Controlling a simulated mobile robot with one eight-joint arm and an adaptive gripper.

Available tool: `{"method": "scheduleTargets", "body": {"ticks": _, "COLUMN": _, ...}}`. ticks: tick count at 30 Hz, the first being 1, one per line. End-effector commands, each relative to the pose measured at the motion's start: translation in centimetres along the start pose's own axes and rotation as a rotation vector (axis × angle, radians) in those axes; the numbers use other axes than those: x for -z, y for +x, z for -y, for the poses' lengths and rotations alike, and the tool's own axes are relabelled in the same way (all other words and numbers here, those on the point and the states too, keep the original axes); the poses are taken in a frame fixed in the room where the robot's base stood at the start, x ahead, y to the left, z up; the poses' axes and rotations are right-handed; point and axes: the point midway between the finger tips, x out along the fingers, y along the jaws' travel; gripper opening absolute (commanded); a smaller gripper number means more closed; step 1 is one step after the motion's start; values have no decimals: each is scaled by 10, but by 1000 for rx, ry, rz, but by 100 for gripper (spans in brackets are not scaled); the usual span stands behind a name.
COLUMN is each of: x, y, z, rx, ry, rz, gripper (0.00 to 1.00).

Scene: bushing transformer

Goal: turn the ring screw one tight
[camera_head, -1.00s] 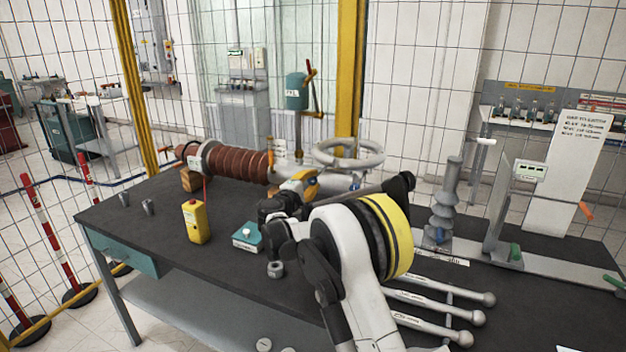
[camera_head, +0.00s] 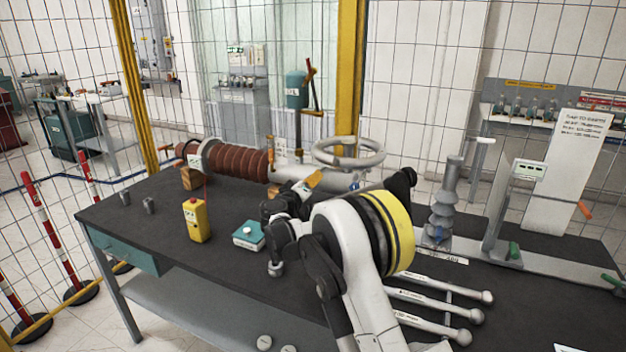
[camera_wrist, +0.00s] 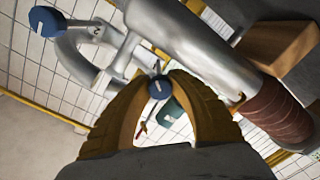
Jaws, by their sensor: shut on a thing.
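In the wrist view, a screw with a round blue head (camera_wrist: 159,88) and a white line across it sits between the tips of my gripper (camera_wrist: 160,83). The yellow-brown fingers are shut on its sides. A second blue-headed screw (camera_wrist: 46,21) stands on the grey ring clamp at upper left, apart from my gripper. In the head view, my gripper (camera_head: 314,179) is beside the grey metal tube below the large ring (camera_head: 348,153). The held screw is hidden there. A blue head (camera_head: 354,186) shows to the right of my gripper.
The brown ribbed bushing (camera_head: 237,161) lies along the back of the dark table (camera_head: 170,225). A yellow box (camera_head: 195,221) and a teal-white box (camera_head: 249,236) stand left of my arm. A grey insulator (camera_head: 443,205) and several metal rods (camera_head: 445,290) are on the right.

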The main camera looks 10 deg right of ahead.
Motion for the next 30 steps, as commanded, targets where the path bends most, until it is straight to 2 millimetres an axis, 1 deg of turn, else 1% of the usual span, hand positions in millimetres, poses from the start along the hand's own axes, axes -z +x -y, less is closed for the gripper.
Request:
{"method": "scheduleTargets", "body": {"ticks": 18, "x": -1, "y": 0, "z": 0, "rx": 3, "ry": 562, "rz": -20, "gripper": 0}}
{"method": "scheduleTargets", "body": {"ticks": 24, "x": -1, "y": 0, "z": 1, "rx": 4, "ry": 694, "rz": -24, "gripper": 0}}
{"method": "scheduleTargets", "body": {"ticks": 30, "x": 0, "y": 0, "z": 0, "rx": 4, "ry": 779, "rz": -28, "gripper": 0}}
